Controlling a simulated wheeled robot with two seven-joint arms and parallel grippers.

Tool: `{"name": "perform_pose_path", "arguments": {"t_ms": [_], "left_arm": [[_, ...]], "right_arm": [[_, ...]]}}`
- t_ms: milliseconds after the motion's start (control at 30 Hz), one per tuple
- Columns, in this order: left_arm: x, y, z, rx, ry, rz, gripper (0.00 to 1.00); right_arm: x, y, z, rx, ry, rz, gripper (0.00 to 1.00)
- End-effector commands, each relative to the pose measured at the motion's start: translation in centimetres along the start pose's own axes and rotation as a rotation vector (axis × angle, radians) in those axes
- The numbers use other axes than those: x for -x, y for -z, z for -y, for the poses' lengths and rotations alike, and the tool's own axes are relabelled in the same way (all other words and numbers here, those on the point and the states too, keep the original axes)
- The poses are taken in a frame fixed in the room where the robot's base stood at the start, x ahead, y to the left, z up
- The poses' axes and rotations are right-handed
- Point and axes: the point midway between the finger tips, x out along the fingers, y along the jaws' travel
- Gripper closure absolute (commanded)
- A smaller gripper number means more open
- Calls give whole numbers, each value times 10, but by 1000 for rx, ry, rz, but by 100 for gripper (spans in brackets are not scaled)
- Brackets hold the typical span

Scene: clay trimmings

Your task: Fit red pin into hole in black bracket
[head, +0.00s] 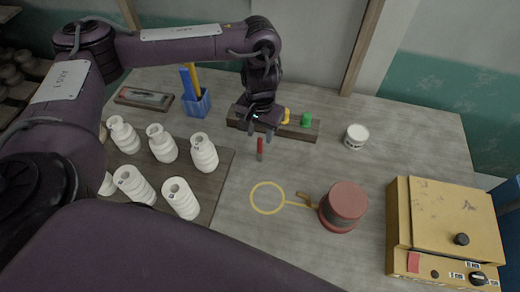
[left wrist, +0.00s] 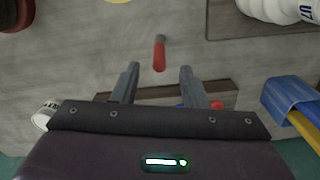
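A slim red pin (head: 260,147) is over the bare grey table, just on the near side of my left gripper (head: 261,133). In the left wrist view the red pin (left wrist: 159,55) lines up with the gap between the fingertips of my left gripper (left wrist: 159,69). The fingers are wide apart with nothing pinched between them. I cannot tell whether the pin stands or leans. I cannot make out a black bracket; my left gripper covers part of the wooden rail (head: 303,131) behind it. My right gripper is not in view.
Green (head: 306,119) and yellow (head: 286,116) pieces sit on the rail. A blue pen holder (head: 197,103) stands left, white bottles (head: 161,143) on a dark board nearer. A yellow loop (head: 268,212), red drum (head: 344,206) and yellow box (head: 445,225) lie right. The table's middle is clear.

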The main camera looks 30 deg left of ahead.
Motion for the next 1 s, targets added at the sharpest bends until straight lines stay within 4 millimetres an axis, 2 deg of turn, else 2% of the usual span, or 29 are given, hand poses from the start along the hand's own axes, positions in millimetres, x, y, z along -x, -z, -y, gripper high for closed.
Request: {"name": "perform_pose_path", "arguments": {"t_ms": [133, 233, 400, 667, 900, 967, 1000], "left_arm": [[-18, -2, -1, -2, -1, 4, 60], [-29, -3, -2, -2, 2, 3, 60], [-50, -2, -2, -2, -1, 0, 60], [-54, -2, -2, -3, -1, -2, 60], [-53, -2, -2, -3, -1, -2, 92], [-53, -2, -2, -3, -1, -2, 100], [-53, -2, -2, -3, -1, -2, 100]], "right_arm": [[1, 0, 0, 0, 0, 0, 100], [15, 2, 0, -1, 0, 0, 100], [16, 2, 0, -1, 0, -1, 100], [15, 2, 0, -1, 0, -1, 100], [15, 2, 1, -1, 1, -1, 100], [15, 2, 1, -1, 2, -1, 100], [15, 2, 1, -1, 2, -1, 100]]}}
